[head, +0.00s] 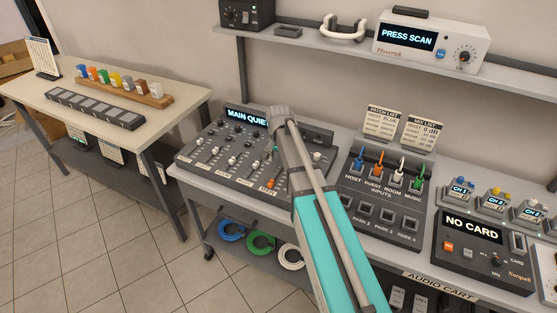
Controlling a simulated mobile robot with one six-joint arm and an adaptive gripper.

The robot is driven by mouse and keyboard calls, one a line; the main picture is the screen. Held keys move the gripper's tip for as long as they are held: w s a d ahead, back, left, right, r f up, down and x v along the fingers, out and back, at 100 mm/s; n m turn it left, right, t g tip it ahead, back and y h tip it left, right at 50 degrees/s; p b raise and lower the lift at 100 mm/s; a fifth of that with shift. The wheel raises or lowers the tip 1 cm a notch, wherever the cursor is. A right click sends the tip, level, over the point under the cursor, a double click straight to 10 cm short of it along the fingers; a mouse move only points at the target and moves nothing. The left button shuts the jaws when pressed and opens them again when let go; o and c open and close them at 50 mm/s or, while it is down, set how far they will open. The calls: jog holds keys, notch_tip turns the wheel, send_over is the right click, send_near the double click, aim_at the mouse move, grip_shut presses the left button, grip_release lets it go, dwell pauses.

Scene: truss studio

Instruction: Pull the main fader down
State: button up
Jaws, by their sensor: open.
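The mixing desk (190,160) stands on the cart at centre, its display (246,116) reading "MAIN QUIE", with the end covered by my arm. Rows of knobs and white caps cover its sloped face. An orange piece (270,184) sits low on the right part of the panel, beside my arm; I cannot tell for certain whether it is the main fader's cap. A green cap (276,149) shows further up. My arm rises from the lower right across the desk's right side and hides part of it. My gripper cannot be made out.
Right of the desk is a patch panel (355,196) with coloured plugs, then a card unit (478,259) reading "NO CARD". Two list cards stand behind. A shelf (300,42) with a scanner box (431,44) runs above. A side table (45,87) stands left, across open floor.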

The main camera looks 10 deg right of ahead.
notch_tip(320, 180, up, 9)
jog(key=p, duration=0.8)
jog(key=shift+f, duration=0.2)
dwell(0.3)
jog(key=s+n, duration=0.7)
jog(key=s, duration=1.2)
jog(key=shift+s+a+n, duration=0.25)
jog(key=shift+s+n, duration=0.15)
jog(key=shift+c, duration=0.2)
dwell(3.1)
